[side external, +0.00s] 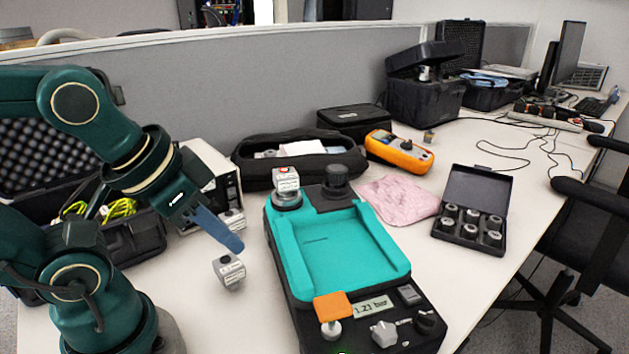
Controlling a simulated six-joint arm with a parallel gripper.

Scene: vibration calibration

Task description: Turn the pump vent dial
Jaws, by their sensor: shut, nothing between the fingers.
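The pump (279,262) is a black and teal unit with a recessed teal tray, lying on the white table. Its front panel has a display (373,307) reading about 1.21 bar. A light grey winged knob (384,333) and a black round knob (425,321) sit near the display; I cannot tell which is the vent dial. A larger dark knob (336,178) stands at the pump's back. My gripper (235,244) has its blue fingers shut and empty. It appears left of the pump, apart from the front knobs.
A small grey sensor block (229,271) is just below my fingertips in the picture; another (286,180) is at the pump's back left. An orange block (333,306) is at the pump's front.

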